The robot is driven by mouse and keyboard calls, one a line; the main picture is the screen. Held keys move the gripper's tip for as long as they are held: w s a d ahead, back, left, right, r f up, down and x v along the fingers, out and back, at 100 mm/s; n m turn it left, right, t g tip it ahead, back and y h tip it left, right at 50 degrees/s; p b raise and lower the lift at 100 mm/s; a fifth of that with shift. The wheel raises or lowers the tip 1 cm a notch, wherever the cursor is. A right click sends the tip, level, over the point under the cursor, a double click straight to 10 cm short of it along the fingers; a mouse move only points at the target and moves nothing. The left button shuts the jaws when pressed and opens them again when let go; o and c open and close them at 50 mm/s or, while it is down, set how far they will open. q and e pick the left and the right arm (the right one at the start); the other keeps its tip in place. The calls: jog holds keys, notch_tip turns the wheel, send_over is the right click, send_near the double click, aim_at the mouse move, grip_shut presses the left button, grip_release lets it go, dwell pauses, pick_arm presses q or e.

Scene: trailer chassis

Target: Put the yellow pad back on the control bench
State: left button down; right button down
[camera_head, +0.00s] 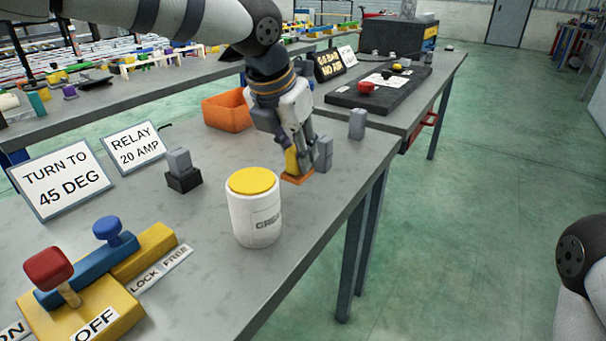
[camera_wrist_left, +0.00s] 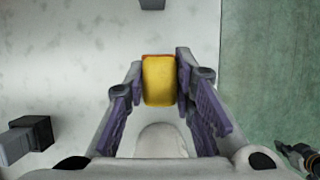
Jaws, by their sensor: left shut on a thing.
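The yellow pad (camera_wrist_left: 158,82) is a small yellow block between the fingers of my left gripper (camera_wrist_left: 158,85) in the left wrist view. In the head view the left gripper (camera_head: 297,160) is shut on the yellow pad (camera_head: 291,160), low over the control bench (camera_head: 215,262). An orange-brown flat piece (camera_head: 297,177) shows right under the pad; I cannot tell whether it is joined to the pad or lies on the bench. The fingers hide part of the pad.
A white can with a yellow lid (camera_head: 254,205) stands in front of the gripper. Grey blocks (camera_head: 357,124) stand to its right, an orange bin (camera_head: 228,111) behind. A dark-based grey block (camera_head: 182,170) and a yellow lever unit (camera_head: 90,290) are left. The bench's right edge is close.

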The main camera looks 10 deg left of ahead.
aim_at(298, 171)
pick_arm(q)
notch_tip(298, 171, down, 4)
jog(key=shift+f, duration=0.1)
pick_arm(e)
jog(key=shift+w, duration=0.1)
pick_arm(q)
jog(key=shift+f, duration=0.15)
jog(key=c, duration=1.3)
grip_release()
jog(key=shift+w, duration=0.1)
jog(key=shift+c, duration=0.2)
jog(key=p+v, duration=0.1)
jog(key=v, duration=1.1)
pick_arm(e)
jog(key=shift+w+r+t, duration=0.4)
jog(key=shift+w+r, duration=0.4)
